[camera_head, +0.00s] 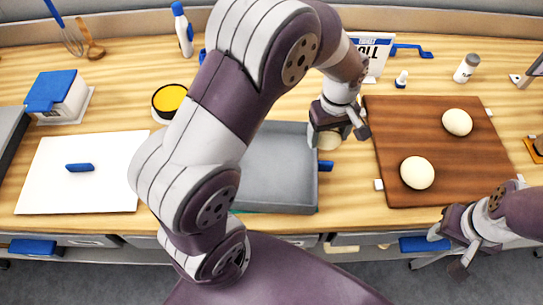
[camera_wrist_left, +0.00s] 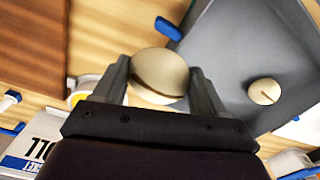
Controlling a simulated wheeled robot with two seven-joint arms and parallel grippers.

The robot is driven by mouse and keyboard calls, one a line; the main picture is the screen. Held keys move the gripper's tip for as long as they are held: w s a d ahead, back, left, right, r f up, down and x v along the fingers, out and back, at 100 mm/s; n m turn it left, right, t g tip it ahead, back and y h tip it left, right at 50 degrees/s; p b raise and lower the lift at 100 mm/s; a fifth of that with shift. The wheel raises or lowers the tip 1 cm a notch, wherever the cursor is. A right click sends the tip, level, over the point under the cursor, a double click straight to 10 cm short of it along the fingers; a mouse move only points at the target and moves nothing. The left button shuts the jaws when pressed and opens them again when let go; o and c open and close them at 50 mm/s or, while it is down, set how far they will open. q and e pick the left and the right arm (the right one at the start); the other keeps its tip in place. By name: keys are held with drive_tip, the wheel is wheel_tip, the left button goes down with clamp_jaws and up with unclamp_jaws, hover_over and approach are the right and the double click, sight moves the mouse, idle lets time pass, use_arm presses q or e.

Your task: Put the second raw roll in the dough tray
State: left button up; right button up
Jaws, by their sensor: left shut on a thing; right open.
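My left gripper (camera_head: 338,128) is shut on a pale raw roll (camera_head: 327,142), holding it between the wooden board and the dough tray, near the tray's right edge. In the left wrist view, the held roll (camera_wrist_left: 160,72) sits between the two fingers of the gripper (camera_wrist_left: 158,85). The grey dough tray (camera_head: 280,170) is partly hidden by my left arm. In the left wrist view, another roll (camera_wrist_left: 264,91) with a dark slit lies in the tray (camera_wrist_left: 225,45). My right gripper (camera_head: 458,243) is open and empty at the front right, below the board.
The brown board (camera_head: 440,185) holds two raw rolls, one at the back (camera_head: 457,122) and one in front (camera_head: 417,172). A yellow-topped round tub (camera_head: 170,101) stands left of my arm. A white board (camera_head: 115,180) with a blue-handled tool (camera_head: 80,168) lies at the left.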

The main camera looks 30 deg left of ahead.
use_arm(q)
hover_over(291, 172)
wheel_tip(291, 172, down, 5)
drive_tip(key=shift+r+p, duration=0.2)
drive_tip(key=shift+p, duration=0.25)
wheel_tip(291, 172, down, 4)
drive_tip(key=shift+s+r, duration=0.1)
drive_tip(key=shift+f, duration=0.3)
drive_tip(key=shift+f, duration=0.2)
drive_tip(key=o, duration=0.8)
drive_tip(key=shift+c, duration=0.2)
drive_tip(key=shift+r, duration=0.15)
